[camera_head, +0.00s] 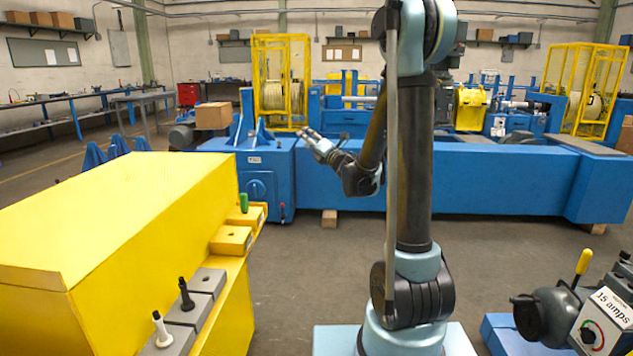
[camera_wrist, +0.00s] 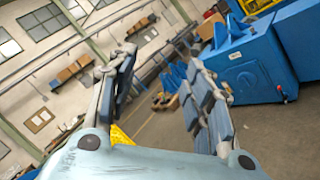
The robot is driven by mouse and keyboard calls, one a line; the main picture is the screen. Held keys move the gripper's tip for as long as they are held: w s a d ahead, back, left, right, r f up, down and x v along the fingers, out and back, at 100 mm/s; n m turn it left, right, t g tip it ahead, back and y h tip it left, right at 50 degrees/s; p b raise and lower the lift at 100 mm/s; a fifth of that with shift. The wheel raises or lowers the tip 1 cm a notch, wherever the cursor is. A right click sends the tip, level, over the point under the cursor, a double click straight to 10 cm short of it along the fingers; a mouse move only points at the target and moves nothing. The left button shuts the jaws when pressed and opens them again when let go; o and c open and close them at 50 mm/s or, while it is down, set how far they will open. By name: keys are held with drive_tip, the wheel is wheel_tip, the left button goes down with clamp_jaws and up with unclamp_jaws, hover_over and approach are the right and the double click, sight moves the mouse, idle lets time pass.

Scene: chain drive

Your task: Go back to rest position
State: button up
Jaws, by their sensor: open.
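My gripper (camera_head: 306,138) is at the end of my arm, left of the arm's upright links in the head view. It points left and slightly up, in front of the blue machine (camera_head: 480,180). In the wrist view my gripper (camera_wrist: 165,85) has its two padded fingers spread apart with nothing between them. The wrist view is tilted and looks across the hall to the wall and floor. No object touches the fingers.
A yellow cabinet (camera_head: 120,215) stands at the left, with a ledge holding a green peg (camera_head: 244,203), a black peg (camera_head: 186,294) and a white peg (camera_head: 161,330). A grey device labelled "15 amps" (camera_head: 590,310) is at lower right. Bare floor (camera_head: 300,270) lies between.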

drive_tip(key=d+r+m+t+h, duration=0.2)
drive_tip(key=d+m+h, duration=0.4)
drive_tip(key=d+m, duration=0.25)
drive_tip(key=s+d+f+m+g+h, duration=0.3)
drive_tip(key=s+d+f+m+h, duration=0.1)
drive_tip(key=s+d+m, duration=0.25)
drive_tip(key=s+d+f+m+g+h, duration=0.2)
drive_tip(key=s+d+f+m+h, duration=0.1)
drive_tip(key=s+d+m+h, duration=0.25)
drive_tip(key=s+f+m+g+y, duration=0.1)
drive_tip(key=s+f+m+g, duration=0.2)
drive_tip(key=s, duration=0.7)
drive_tip(key=s+d+f+m+g+y, duration=0.1)
drive_tip(key=s+f+m+g, duration=0.3)
drive_tip(key=s+f, duration=0.4)
drive_tip(key=s+f+m+g+y, duration=0.1)
drive_tip(key=s+f+m+g, duration=0.3)
drive_tip(key=s, duration=1)
wheel_tip(320, 180, down, 2)
drive_tip(key=shift+d+m, duration=0.2)
drive_tip(key=shift+m, duration=0.25)
drive_tip(key=shift+w+f+g, duration=0.2)
drive_tip(key=shift+w+g, duration=0.1)
drive_tip(key=shift+w, duration=0.15)
